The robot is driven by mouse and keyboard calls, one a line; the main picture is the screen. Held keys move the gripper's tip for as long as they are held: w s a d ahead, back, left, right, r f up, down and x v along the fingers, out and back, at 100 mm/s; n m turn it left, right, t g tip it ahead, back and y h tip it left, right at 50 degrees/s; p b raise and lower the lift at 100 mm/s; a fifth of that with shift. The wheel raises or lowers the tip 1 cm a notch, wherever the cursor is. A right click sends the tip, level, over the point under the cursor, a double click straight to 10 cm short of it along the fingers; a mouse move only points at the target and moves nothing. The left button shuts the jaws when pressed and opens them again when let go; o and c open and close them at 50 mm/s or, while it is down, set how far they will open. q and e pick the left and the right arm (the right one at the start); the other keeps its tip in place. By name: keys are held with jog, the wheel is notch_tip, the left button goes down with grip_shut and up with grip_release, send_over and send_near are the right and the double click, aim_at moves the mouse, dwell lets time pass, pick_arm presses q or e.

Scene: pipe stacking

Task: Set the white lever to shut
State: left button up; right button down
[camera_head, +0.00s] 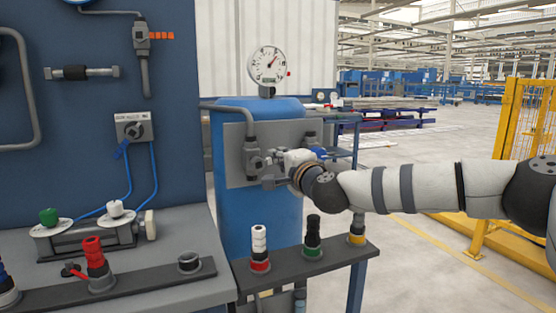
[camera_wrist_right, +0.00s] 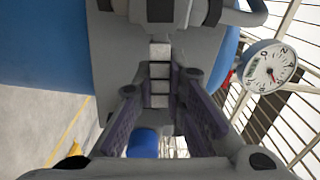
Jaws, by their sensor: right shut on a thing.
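My right gripper (camera_head: 272,180) comes in from the right in the head view and is at the fittings on the grey panel (camera_head: 236,152) of the blue tank. In the right wrist view its two fingers (camera_wrist_right: 160,88) are closed around a pale, segmented bar, which looks like the white lever (camera_wrist_right: 160,52). The gripper and wrist hide most of the lever in the head view, so its angle cannot be told there. A pale fitting (camera_head: 298,157) and a blue handle (camera_head: 320,152) show just above the wrist. My left gripper is not in view.
A pressure gauge (camera_head: 267,65) stands above the tank (camera_head: 228,115); it also shows in the wrist view (camera_wrist_right: 270,68). A rack (camera_head: 335,258) with several capped pieces stands below my right arm. Yellow fencing stands right.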

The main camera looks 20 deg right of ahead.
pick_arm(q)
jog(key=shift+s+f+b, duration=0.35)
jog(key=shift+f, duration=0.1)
pick_arm(e)
jog(key=shift+f+m, duration=0.5)
jog(key=shift+m, duration=0.2)
jog(key=shift+a, duration=0.1)
jog(key=c, duration=1.6)
grip_release()
jog(key=shift+s, duration=0.1)
jog(key=s, duration=1.1)
jog(key=shift+s+d, duration=0.25)
jog(key=shift+s, duration=0.15)
